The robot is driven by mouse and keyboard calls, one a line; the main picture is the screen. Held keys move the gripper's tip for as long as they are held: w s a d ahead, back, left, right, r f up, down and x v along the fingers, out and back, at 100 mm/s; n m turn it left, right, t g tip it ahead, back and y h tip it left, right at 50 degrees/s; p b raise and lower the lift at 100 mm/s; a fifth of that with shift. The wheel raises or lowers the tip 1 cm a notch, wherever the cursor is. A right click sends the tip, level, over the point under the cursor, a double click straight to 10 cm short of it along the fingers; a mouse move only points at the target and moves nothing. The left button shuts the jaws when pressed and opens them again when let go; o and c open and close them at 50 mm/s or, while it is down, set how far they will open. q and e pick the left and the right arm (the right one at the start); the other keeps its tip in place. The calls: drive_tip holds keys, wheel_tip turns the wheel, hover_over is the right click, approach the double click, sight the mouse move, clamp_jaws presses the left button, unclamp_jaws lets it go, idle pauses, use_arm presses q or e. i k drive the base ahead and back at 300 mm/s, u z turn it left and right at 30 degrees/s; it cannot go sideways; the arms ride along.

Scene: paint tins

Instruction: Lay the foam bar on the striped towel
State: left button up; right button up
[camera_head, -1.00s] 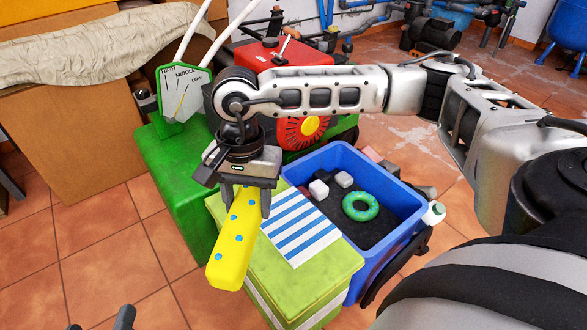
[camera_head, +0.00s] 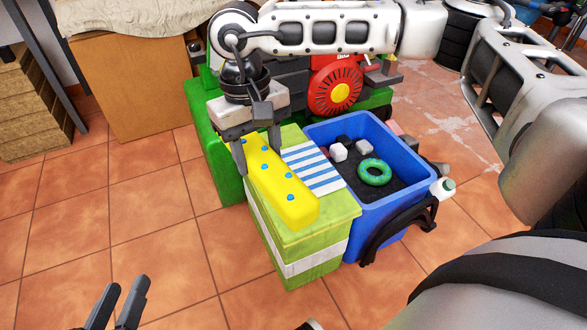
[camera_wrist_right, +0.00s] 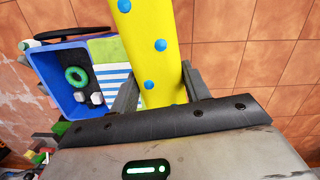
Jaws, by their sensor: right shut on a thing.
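The foam bar (camera_head: 281,184) is yellow with blue dots. My right gripper (camera_head: 258,160) is shut on one end of it; the bar also shows between the fingers in the right wrist view (camera_wrist_right: 150,45). The striped towel (camera_head: 312,167), blue and white, lies on top of a yellow-green box (camera_head: 335,210). In the head view the bar overlaps the box top, just left of the towel; I cannot tell whether it touches the box. The towel also shows left of the bar in the right wrist view (camera_wrist_right: 113,78). My left gripper (camera_head: 124,300) is at the lower left, apart from everything, its fingers spread.
A blue bin (camera_head: 400,165) stands right of the box, with a green ring (camera_head: 374,171) and pale blocks (camera_head: 339,151) inside. A green machine with a red part (camera_head: 338,88) stands behind. A cardboard box (camera_head: 135,80) is at the back left. Tiled floor at left is clear.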

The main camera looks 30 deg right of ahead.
sight(306, 168)
drive_tip(key=u, duration=0.4)
drive_tip(key=i, duration=0.75)
drive_tip(key=z, duration=1.35)
